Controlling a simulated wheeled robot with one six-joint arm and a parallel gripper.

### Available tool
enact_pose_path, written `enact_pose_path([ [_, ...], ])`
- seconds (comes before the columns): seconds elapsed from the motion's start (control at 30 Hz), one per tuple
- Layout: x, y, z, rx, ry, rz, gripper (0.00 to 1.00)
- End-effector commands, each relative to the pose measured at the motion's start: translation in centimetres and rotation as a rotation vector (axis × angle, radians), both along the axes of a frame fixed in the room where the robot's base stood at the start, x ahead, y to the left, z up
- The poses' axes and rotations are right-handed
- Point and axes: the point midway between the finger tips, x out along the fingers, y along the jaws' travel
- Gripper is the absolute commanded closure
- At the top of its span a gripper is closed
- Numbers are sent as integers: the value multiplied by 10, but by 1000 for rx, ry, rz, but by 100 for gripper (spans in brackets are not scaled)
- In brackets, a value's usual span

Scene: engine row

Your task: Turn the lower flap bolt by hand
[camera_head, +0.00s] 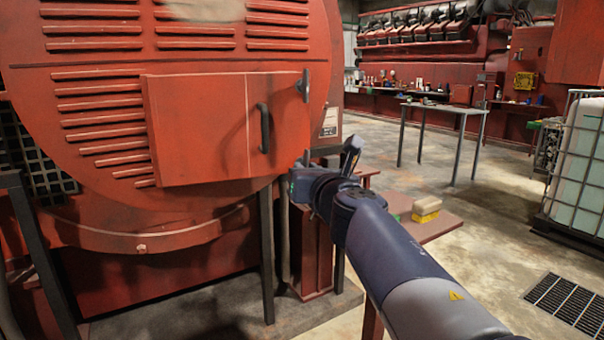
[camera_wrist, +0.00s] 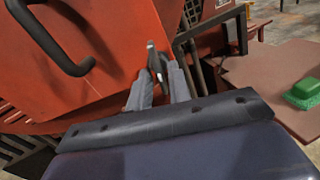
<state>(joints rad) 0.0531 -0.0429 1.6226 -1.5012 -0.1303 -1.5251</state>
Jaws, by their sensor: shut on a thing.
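The red flap (camera_head: 198,130) on the round red housing is closed and carries a black bar handle (camera_head: 264,128). The upper flap bolt (camera_head: 304,86) is a grey piece at the flap's top right corner. My gripper (camera_head: 304,160) is at the flap's lower right corner. In the wrist view my gripper (camera_wrist: 158,82) has its two grey fingers close around the lower flap bolt (camera_wrist: 152,58), a small grey metal piece at the flap's edge. The bolt's lower part is hidden between the fingers. The black handle (camera_wrist: 48,40) shows at the upper left there.
A small red-brown table (camera_head: 438,226) stands right of the housing, with a yellow and tan sponge-like block (camera_head: 426,209) on it. A green brush-like thing (camera_wrist: 304,90) lies on it in the wrist view. A caged white tank (camera_head: 582,160) stands at right; open floor lies between.

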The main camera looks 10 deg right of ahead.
Motion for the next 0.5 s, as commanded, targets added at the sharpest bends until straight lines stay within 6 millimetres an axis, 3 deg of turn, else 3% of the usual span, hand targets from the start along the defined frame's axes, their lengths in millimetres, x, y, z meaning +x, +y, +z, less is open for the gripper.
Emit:
enact_pose_path([
  [0.5, 0, 0, -1, -132, -10, 3, 100],
])
